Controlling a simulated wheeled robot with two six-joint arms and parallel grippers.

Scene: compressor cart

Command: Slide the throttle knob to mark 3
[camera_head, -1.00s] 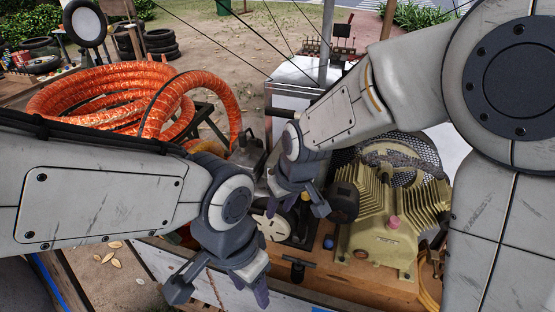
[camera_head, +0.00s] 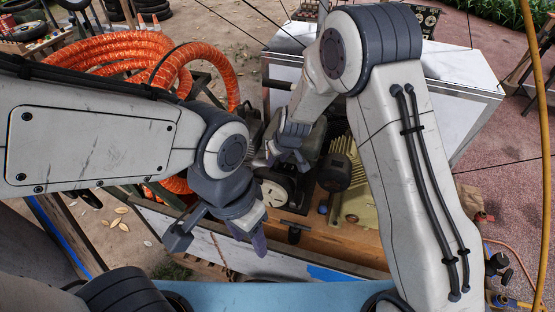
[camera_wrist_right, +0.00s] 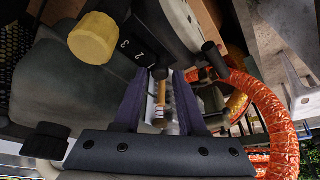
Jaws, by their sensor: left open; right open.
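The dark panel with white marks 1, 2 and 3 (camera_wrist_right: 138,54) shows in the right wrist view, above left of my right gripper. A yellow knob (camera_wrist_right: 93,38) stands beside mark 3. My right gripper (camera_wrist_right: 164,78) is open, its fingertips below mark 1. A tan, rod-like part (camera_wrist_right: 161,104) shows between its fingers; I cannot tell whether it is the throttle knob or whether they touch it. In the head view my right gripper (camera_head: 287,160) hangs over the machine and hides the panel. My left gripper (camera_head: 216,238) is open and empty, in front of the cart.
The cart's wooden deck (camera_head: 345,240) carries a dark engine part and a finned compressor (camera_head: 350,195). A coiled orange hose (camera_head: 110,50) lies at the back left, and also shows in the wrist view (camera_wrist_right: 278,115). A white cabinet (camera_head: 465,85) stands behind. A black cap (camera_wrist_right: 48,140) is lower left.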

